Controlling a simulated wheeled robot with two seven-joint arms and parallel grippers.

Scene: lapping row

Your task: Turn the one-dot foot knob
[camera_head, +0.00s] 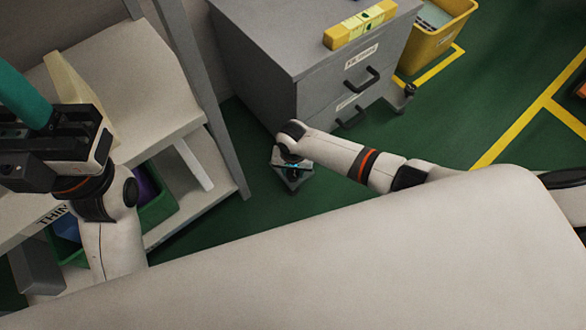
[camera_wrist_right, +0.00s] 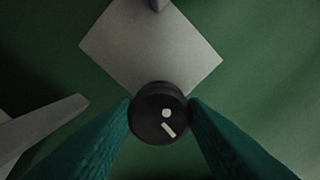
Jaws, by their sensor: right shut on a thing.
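The one-dot foot knob (camera_wrist_right: 155,128) is a round black knob with one white dot and a white bar, seen end-on in the right wrist view. My right gripper (camera_wrist_right: 160,110) is shut on it, a green finger touching each side. The bar slants down to the right from below the dot. A grey square plate (camera_wrist_right: 150,48) lies behind the knob. In the head view my right gripper (camera_head: 292,168) is low beside the grey cabinet, and my wrist hides the knob. My left gripper (camera_head: 35,105) is at the left, with a teal finger showing; its opening is unclear.
The grey drawer cabinet (camera_head: 275,45) carries a yellow spirit level (camera_head: 360,24). A yellow bin (camera_head: 440,38) stands behind it. A pale shelf (camera_head: 135,80) with a green bin (camera_head: 155,208) is at the left. Green floor with yellow lines is open at the right.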

